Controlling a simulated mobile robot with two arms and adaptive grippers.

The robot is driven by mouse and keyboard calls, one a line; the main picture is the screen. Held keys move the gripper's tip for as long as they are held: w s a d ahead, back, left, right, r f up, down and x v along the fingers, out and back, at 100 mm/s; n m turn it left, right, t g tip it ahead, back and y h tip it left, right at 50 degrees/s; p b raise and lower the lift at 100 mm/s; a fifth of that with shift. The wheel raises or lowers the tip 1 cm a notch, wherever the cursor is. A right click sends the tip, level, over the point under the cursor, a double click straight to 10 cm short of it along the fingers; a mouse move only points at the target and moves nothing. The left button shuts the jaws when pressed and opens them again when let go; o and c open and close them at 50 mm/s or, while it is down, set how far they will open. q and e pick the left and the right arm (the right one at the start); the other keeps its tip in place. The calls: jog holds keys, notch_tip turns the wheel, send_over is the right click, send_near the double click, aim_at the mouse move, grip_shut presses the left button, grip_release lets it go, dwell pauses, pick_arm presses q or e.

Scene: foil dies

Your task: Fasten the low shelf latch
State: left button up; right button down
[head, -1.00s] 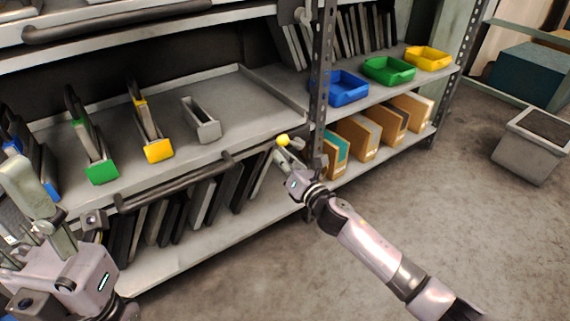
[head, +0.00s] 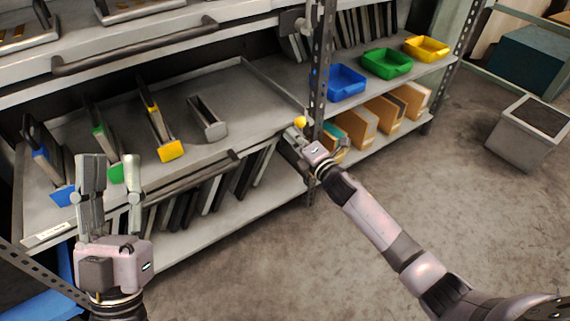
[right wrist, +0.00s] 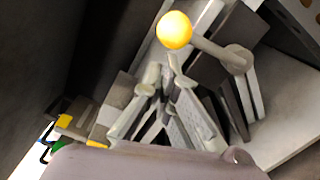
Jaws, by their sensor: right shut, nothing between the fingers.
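The latch shows in the right wrist view as a grey lever (right wrist: 208,46) with a yellow ball knob (right wrist: 174,30) on its free end. Its round pivot (right wrist: 238,58) is at the right. In the head view the yellow knob (head: 300,121) is at the right front corner of the low shelf (head: 246,119). My right gripper (head: 291,135) is just below the knob, shut and empty. In the right wrist view its fingertips (right wrist: 162,74) are close under the knob; I cannot tell if they touch. My left gripper (head: 112,162) is open and empty before the shelf's left part.
Yellow (head: 171,151), green and blue-fronted holders and an empty grey holder (head: 208,119) stand on the low shelf. A bar handle (head: 190,180) runs along its front. A perforated post (head: 319,80) stands right of the latch. Blue, green and yellow bins are beyond it.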

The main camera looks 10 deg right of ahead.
pick_arm(q)
jog(key=w+f+g+y+p, duration=0.1)
jog(key=w+f+g, duration=0.3)
jog(key=f, duration=0.2)
jog(key=shift+w+d+f+g+y, duration=0.2)
jog(key=shift+g+y, duration=0.1)
jog(key=shift+g, duration=0.1)
pick_arm(e)
jog(key=shift+w+d+r+m, duration=0.2)
jog(key=shift+d+r+m, duration=0.25)
jog(key=shift+m, duration=0.35)
jog(key=shift+f, duration=0.1)
